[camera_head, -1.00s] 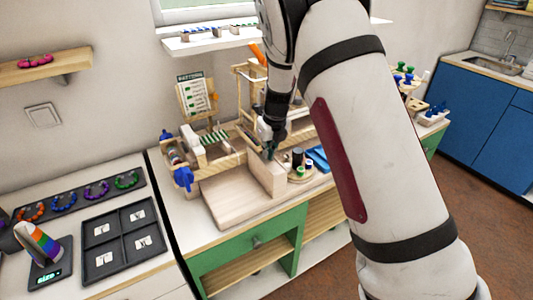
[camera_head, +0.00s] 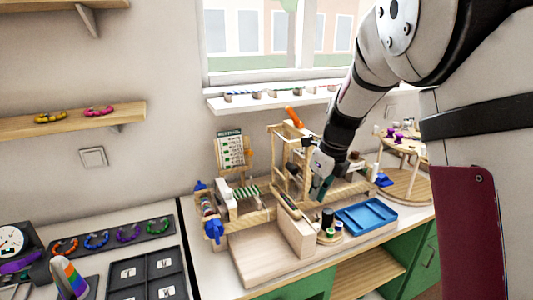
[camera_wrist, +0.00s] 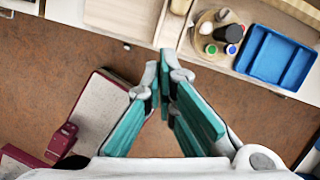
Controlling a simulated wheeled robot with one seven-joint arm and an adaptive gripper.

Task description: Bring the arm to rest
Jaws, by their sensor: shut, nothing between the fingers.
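My gripper (camera_head: 320,187) is in the head view above the work table, in front of the wooden bead rack (camera_head: 290,160). In the wrist view my gripper (camera_wrist: 165,85) points down, its teal fingers closed together with nothing between them. Below it in the wrist view is the brown floor (camera_wrist: 235,115), just off the table's front edge. My arm fills the right side of the head view, and part of the table there is hidden behind it.
A blue tray (camera_head: 367,215) and a round wooden stand with spools (camera_head: 328,228) are on the table near my gripper. A pale wooden board (camera_head: 262,262) lies to the left. A dark compartment tray (camera_head: 147,275) is on the left counter. A shelf (camera_head: 270,101) runs under the window.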

